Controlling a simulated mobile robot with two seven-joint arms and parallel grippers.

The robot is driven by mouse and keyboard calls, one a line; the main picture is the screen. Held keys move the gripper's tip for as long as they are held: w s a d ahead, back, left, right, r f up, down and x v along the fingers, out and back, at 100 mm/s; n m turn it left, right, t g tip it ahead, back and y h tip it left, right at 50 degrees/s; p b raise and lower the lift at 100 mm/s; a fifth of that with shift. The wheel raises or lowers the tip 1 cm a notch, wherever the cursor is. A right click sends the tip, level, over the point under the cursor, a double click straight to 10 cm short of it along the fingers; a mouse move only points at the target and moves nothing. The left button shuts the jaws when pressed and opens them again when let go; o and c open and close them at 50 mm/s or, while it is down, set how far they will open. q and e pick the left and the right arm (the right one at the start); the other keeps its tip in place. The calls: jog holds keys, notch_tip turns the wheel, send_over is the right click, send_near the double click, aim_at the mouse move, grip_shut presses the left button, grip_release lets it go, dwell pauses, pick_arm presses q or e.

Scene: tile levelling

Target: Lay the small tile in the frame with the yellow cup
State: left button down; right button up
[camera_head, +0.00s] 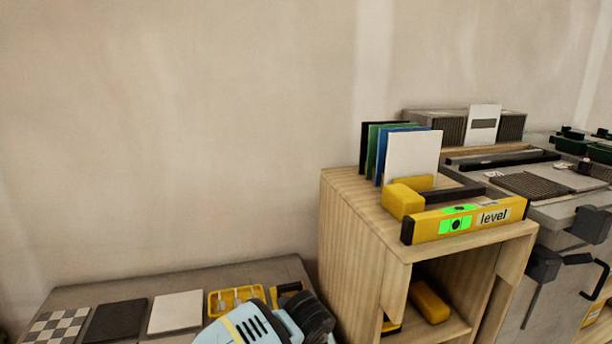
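Three square tiles lie flat on the low table: a checkered tile (57,326), a black tile (115,320) and a white tile (176,311). Upright thin tiles or panels in black, green, blue and white (413,155) stand on the wooden cabinet. I cannot tell which is the small tile. A yellow tray-like piece (235,299) lies beside the flat white tile; I cannot tell whether it is the yellow cup. Dark bars (503,159) lie on the grey bench at right; whether they form the frame is unclear.
The wooden cabinet (345,230) carries a yellow level (465,219) and a yellow block with a dark handle (403,199). A yellow object (430,301) sits inside. Dark clamp-like parts (543,264) stick out at the bench front.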

pick_arm(q)
jog(key=shift+f, duration=0.15)
pick_arm(e)
jog(key=shift+w+f, duration=0.1)
jog(key=shift+w, duration=0.3)
pick_arm(q)
jog(key=shift+f+b, duration=0.3)
jog(key=shift+f, duration=0.2)
pick_arm(e)
jog(key=shift+s+f, duration=0.25)
jog(key=shift+s, duration=0.25)
pick_arm(q)
jog(key=shift+f, duration=0.15)
pick_arm(e)
jog(key=shift+w, duration=0.4)
pick_arm(q)
jog(key=c, duration=1.2)
grip_release()
pick_arm(e)
jog(key=shift+s+f, duration=0.1)
jog(key=shift+s, duration=0.1)
pick_arm(q)
jog(key=shift+f, duration=0.1)
pick_arm(e)
jog(key=shift+s, duration=0.1)
